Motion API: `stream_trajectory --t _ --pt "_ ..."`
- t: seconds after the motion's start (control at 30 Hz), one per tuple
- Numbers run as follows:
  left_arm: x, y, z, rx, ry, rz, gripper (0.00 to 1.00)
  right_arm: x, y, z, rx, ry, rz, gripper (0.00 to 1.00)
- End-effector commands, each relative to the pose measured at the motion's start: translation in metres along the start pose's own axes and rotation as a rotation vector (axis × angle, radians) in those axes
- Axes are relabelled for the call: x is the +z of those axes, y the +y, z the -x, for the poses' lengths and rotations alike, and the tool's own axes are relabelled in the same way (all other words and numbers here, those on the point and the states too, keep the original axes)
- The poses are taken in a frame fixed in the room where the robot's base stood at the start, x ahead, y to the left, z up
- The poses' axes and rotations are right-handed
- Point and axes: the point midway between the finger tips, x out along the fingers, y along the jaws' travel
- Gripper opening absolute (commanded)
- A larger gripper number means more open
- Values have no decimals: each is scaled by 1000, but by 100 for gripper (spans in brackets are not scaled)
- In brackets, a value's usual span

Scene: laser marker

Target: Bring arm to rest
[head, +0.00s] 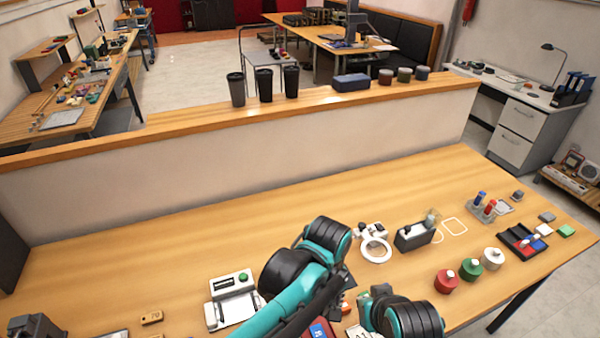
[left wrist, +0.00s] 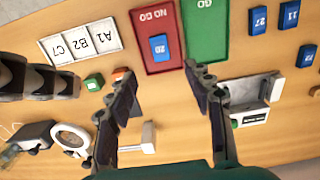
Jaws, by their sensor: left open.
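My left arm crosses the lower middle of the head view, with its black and teal joint (head: 325,240) over the table. In the left wrist view my left gripper (left wrist: 163,75) is open, its two dark fingers apart with nothing between them. Below them lie a red NO GO tray (left wrist: 145,35) holding a blue tag (left wrist: 159,47) and a green GO tray (left wrist: 205,30). In the head view the arm hides most of the gripper. My right arm's joint (head: 405,318) shows at the bottom; its gripper is not seen.
The marking device (head: 232,297) stands left of my arm; it shows at the right in the wrist view (left wrist: 255,98). The ring magnifier (head: 375,250), black box (head: 413,236) and red, green and white pots (head: 468,268) stand to the right.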

Motion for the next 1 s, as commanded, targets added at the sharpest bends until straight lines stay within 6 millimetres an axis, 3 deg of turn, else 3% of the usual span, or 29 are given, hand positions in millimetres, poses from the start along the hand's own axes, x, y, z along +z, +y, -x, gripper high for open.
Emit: stream_trajectory --t 0.17,0.27,0.4,0.6,0.7,0.83,1.0 --pt "-10 -18 6 29 24 -11 52 0 0 0 0 0 0 0" --pt "-27 -52 14 80 79 -37 52 0 0 -1 0 0 0 0" --pt "-49 -118 26 149 219 -100 52 1 0 -1 0 0 0 0" --pt "-61 -202 28 153 449 -194 52 1 0 -2 0 0 0 0" --pt "-62 -230 26 127 535 -228 52 2 0 -2 0 0 0 0" --pt "-62 -249 25 97 599 -258 52 2 0 -2 0 0 0 0" --pt "-62 -254 24 88 615 -267 52 2 0 -2 0 0 0 0"
